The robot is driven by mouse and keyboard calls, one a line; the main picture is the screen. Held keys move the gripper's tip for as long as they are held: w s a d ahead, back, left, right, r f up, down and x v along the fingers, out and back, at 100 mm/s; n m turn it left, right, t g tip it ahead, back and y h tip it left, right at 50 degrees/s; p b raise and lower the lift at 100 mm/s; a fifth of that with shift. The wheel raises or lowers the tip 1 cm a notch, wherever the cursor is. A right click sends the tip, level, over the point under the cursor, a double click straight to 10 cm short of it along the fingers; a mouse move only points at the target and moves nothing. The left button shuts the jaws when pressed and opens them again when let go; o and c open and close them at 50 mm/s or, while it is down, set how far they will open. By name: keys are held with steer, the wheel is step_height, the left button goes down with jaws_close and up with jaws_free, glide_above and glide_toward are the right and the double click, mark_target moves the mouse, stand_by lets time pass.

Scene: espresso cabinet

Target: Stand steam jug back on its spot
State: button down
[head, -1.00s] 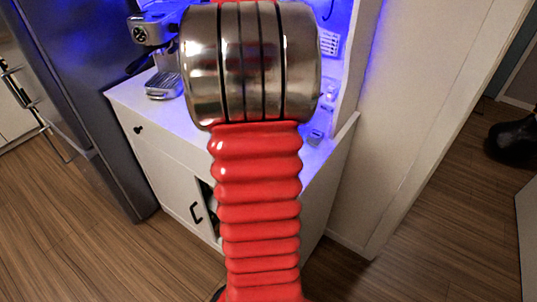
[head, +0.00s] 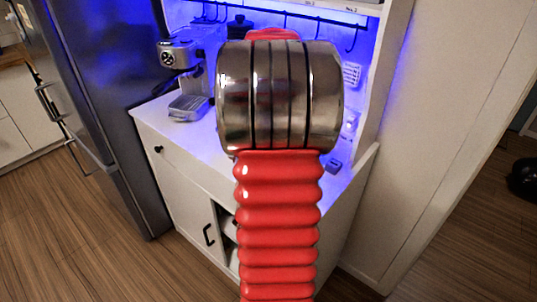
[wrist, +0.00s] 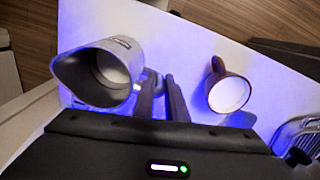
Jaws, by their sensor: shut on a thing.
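The steam jug (wrist: 88,75) is a grey metal jug at the left of the wrist view, its open mouth facing the camera. My gripper (wrist: 162,82) has its two dark fingers just right of the jug, at its handle side, and is shut on it. The handle is mostly hidden by the fingers. I cannot tell whether the jug's base touches the white counter (wrist: 185,45). In the head view my arm hides the gripper and the jug.
A brown cup with a white inside (wrist: 230,94) stands on the counter right of the gripper. The espresso machine (head: 186,80) stands at the counter's left in the head view. A hook rail (head: 290,14) runs above. A fridge (head: 95,110) stands left of the cabinet.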

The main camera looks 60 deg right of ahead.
steer(key=shift+f, duration=1.65)
steer(key=shift+f, duration=0.1)
steer(key=c, duration=1.8)
jaws_free()
steer(key=shift+o, duration=0.2)
step_height(320, 180, up, 12)
steer(key=shift+r, duration=0.1)
